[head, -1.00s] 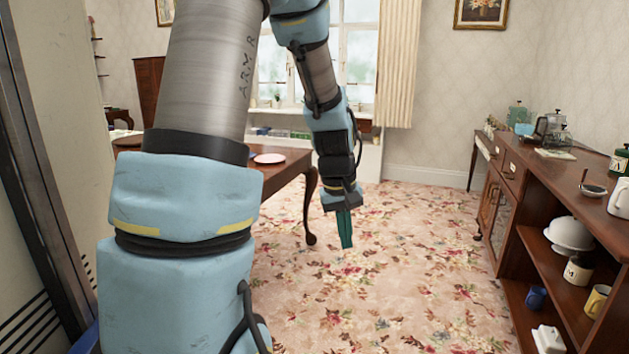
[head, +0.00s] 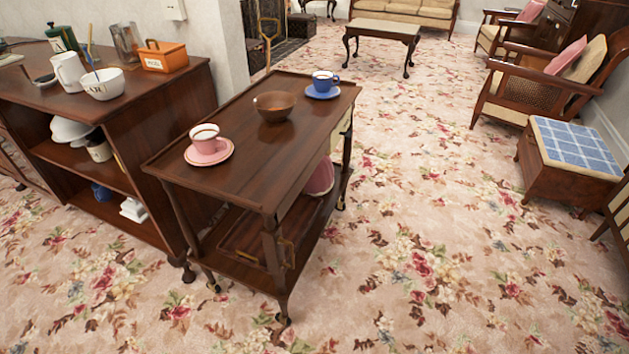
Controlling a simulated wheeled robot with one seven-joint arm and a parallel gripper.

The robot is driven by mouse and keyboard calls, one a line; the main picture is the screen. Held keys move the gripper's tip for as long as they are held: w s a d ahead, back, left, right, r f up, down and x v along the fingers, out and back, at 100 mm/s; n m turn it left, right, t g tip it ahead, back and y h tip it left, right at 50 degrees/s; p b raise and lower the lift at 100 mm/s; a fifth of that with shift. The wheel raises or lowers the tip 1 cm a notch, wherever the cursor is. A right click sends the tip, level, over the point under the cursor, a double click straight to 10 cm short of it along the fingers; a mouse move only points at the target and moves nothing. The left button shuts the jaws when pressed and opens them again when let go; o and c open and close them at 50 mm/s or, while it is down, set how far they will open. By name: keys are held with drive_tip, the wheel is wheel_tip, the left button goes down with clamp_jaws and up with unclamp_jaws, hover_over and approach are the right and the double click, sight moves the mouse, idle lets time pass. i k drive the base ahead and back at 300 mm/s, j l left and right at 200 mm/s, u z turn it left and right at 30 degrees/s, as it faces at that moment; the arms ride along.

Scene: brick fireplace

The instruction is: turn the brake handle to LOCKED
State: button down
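A dark wooden tea trolley (head: 250,140) stands left of centre in the head view. A small brass-coloured handle (head: 287,252) shows low by its near corner post, above the lower shelf. I cannot tell whether this is the brake handle, and no LOCKED marking is legible. My gripper is out of view.
A wooden sideboard (head: 160,95) stands close to the trolley's left, with a white bowl (head: 102,84) and orange box (head: 164,56) on top. A footstool (head: 570,160) and armchairs stand at right. Patterned carpet (head: 430,240) is open in front and right of the trolley.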

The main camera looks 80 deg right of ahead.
sight(347, 136)
drive_tip(key=k+l+z, duration=0.25)
drive_tip(key=l+z, duration=0.15)
drive_tip(key=k+l+z, duration=0.15)
drive_tip(key=l+z, duration=0.3)
drive_tip(key=k+l+z, duration=0.1)
drive_tip(key=l+z, duration=0.3)
drive_tip(key=l, duration=0.2)
drive_tip(key=l+z, duration=0.45)
drive_tip(key=i+l+z, duration=0.1)
drive_tip(key=l+z, duration=0.3)
drive_tip(key=l, duration=0.25)
